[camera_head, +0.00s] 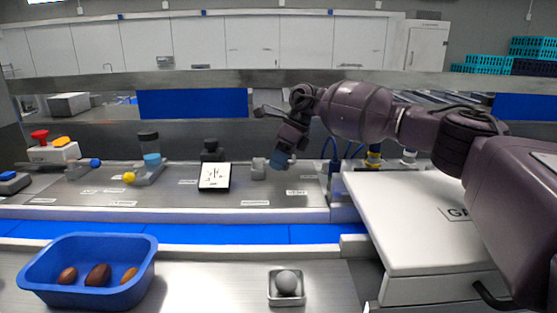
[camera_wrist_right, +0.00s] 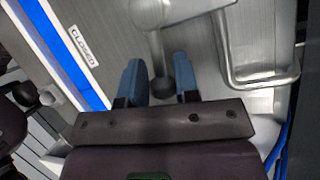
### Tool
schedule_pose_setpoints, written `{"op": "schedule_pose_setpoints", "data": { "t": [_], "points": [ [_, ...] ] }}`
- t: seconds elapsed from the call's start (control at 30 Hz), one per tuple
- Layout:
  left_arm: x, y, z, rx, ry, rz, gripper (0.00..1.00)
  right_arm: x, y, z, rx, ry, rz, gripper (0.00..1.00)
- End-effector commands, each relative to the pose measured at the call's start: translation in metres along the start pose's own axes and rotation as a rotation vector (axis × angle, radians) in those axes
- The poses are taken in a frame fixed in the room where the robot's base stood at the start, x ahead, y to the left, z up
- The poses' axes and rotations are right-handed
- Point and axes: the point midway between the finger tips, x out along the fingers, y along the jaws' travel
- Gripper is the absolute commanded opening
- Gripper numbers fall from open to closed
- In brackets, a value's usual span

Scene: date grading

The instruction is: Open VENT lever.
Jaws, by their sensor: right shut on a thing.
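My right gripper (camera_head: 278,160) reaches down at the rear panel in the head view. Its blue fingertips also show in the wrist view (camera_wrist_right: 160,82), on either side of a dark round knob (camera_wrist_right: 161,91), and are shut on it. The knob ends a metal lever (camera_wrist_right: 156,50), which I take to be the VENT lever. In the head view a grey lever mount (camera_head: 258,168) stands just left of the fingertips; the knob is hidden there. A CLOSED label (camera_wrist_right: 84,44) lies left of the lever in the wrist view. My left gripper is not in view.
A metal loop handle (camera_wrist_right: 262,75) is close to the right of the lever. A black-and-white sign (camera_head: 214,177) stands left of the mount. A blue tray (camera_head: 90,294) with brown dates and a grey ball in a metal holder (camera_head: 286,299) are in front. A white box (camera_head: 415,215) is below my arm.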

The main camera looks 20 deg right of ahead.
Motion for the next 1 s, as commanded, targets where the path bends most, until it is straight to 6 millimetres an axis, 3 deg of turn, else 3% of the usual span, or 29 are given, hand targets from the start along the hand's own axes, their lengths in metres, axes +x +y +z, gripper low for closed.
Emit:
{"op": "schedule_pose_setpoints", "data": {
  "t": [0.4,0.97,1.0],
  "points": [
    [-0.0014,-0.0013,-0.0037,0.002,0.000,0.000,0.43,-0.0017,-0.0105,0.0024,-0.171,0.038,0.070,0.00],
    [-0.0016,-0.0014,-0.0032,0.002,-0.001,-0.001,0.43,-0.0020,-0.0120,0.0025,-0.198,0.045,0.078,0.00],
    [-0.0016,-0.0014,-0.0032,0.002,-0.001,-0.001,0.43,-0.0020,-0.0120,0.0025,-0.197,0.044,0.078,0.35]
  ]
}}
